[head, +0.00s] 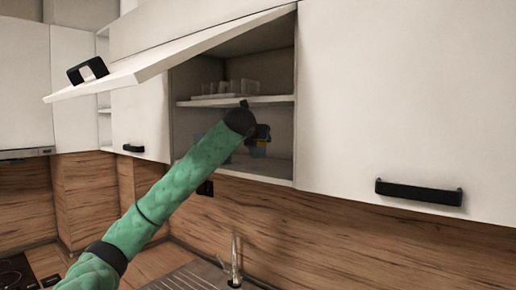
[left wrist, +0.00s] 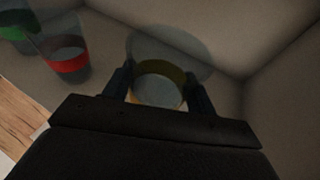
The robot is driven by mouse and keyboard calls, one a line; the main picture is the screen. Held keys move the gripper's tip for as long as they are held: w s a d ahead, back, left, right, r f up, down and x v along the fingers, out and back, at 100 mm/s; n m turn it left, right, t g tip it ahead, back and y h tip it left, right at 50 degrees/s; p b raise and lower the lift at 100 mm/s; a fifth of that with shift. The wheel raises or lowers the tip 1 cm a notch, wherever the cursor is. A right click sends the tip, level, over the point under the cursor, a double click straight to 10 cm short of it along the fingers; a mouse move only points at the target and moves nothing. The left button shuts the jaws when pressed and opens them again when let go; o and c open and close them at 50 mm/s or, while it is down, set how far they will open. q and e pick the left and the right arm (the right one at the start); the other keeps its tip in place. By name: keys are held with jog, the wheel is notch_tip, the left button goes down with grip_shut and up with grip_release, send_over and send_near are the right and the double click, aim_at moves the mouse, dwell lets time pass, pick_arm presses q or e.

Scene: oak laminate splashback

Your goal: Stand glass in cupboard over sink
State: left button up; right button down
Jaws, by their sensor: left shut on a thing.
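The cupboard (head: 283,140) over the sink stands open, its flap door (head: 165,62) raised. My left arm reaches into its lower compartment. My left gripper (head: 258,134) is shut on a glass with a yellow band (left wrist: 158,82), seen from above between the two fingers in the left wrist view (left wrist: 160,88). The held glass is over or on the compartment floor, near the corner of the walls; I cannot tell whether it touches the floor. In the head view it is mostly hidden behind the gripper. My right gripper is not in view.
A red-banded glass (left wrist: 68,62) and a green-banded glass (left wrist: 14,36) stand left of the held glass in the wrist view. The shelf (head: 245,101) above carries several clear items. A tap (head: 235,262) rises below.

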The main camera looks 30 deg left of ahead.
aim_at(258, 150)
pick_arm(q)
jog(key=shift+w+d+f+p, duration=0.1)
jog(key=shift+f+p, duration=0.3)
jog(key=shift+f, duration=0.15)
jog(key=shift+f+p, duration=0.5)
jog(key=shift+f, duration=0.3)
jog(key=shift+f+p, duration=0.15)
jog(key=shift+p, duration=0.25)
jog(key=shift+w+f, duration=0.15)
jog(key=shift+f, duration=0.25)
jog(key=o, duration=1.2)
jog(key=shift+f, duration=0.1)
